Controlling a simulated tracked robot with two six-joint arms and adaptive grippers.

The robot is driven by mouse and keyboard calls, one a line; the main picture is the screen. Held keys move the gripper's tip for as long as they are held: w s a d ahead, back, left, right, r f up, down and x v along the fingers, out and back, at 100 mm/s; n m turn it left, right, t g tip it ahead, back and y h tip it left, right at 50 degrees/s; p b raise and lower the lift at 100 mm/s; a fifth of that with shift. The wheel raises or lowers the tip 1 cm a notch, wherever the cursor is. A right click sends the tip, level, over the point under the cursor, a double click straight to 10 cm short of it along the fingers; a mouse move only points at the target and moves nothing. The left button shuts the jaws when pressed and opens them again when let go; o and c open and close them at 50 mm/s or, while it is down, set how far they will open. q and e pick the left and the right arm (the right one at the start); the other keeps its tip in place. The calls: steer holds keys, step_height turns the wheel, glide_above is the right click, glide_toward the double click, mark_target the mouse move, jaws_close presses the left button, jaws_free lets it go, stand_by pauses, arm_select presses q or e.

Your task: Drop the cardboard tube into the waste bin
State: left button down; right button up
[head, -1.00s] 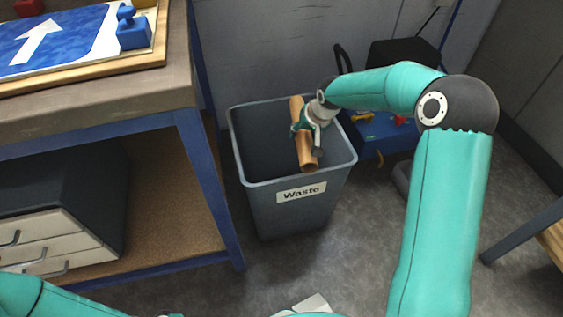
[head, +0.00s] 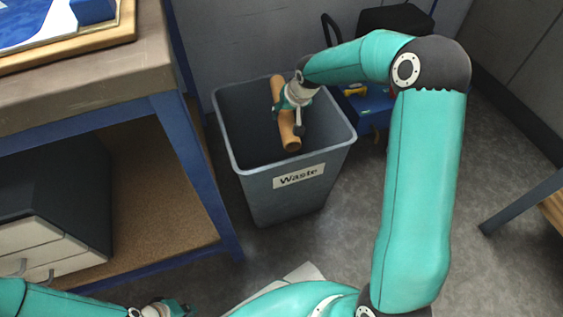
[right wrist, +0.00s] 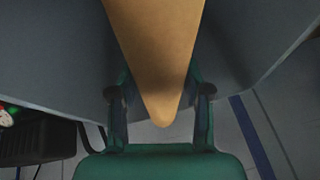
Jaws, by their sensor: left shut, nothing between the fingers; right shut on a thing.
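The brown cardboard tube (head: 287,125) is in my right gripper (head: 285,102), which is shut on it above the open mouth of the waste bin. The tube is tilted, its near end toward the bin's front rim. The grey waste bin (head: 290,203) stands on the floor and has a "Waste" label on its front. In the right wrist view the tube (right wrist: 155,50) runs between the fingers of the right gripper (right wrist: 160,110), with the bin's grey walls around it. My left gripper (head: 178,309) is shut and empty at the bottom edge, partly cut off.
A workbench (head: 90,90) with blue legs stands left of the bin, with a drawer unit (head: 45,245) on its lower shelf. A blue box (head: 372,108) with a yellow-handled thing stands behind the bin to the right.

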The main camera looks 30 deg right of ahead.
steer(key=shift+f, duration=0.35)
steer(key=o, duration=1.3)
steer(key=shift+s+r, duration=0.1)
steer(key=shift+r, duration=0.05)
steer(key=v, duration=1.1)
steer(key=shift+r, duration=0.3)
steer(key=shift+s, duration=0.2)
